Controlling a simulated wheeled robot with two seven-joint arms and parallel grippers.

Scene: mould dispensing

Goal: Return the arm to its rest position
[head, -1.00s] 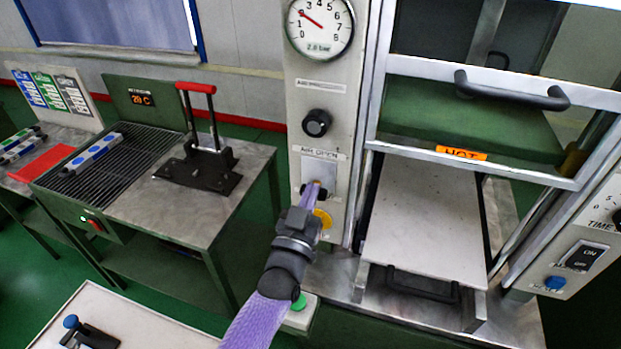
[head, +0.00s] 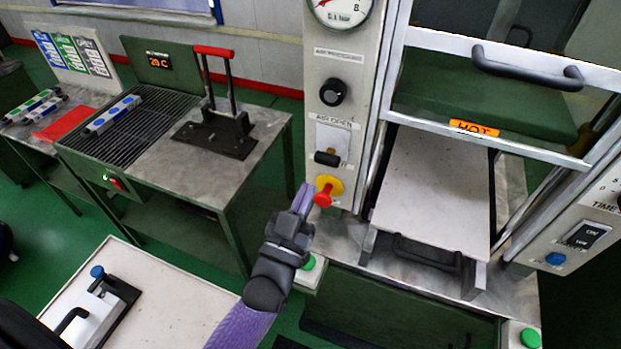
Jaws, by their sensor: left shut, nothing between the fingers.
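My left arm with its purple sleeve comes in from the bottom of the head view. Its dark left gripper (head: 303,192) has slim purple fingers, shut and empty, pointing up. The fingertips lie just left of the red push button (head: 323,197) on its yellow plate in this view; whether they touch it I cannot tell. Above is the black AIR OPEN lever (head: 327,158), lying level and clear of the fingers. My right gripper is out of view.
The press with a HOT label (head: 474,129) and a pale plate (head: 437,190) stands at right. A green button (head: 309,263) sits close by the gripper. A bench with a black clamp (head: 214,135) is at left, a pale table (head: 150,283) at lower left.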

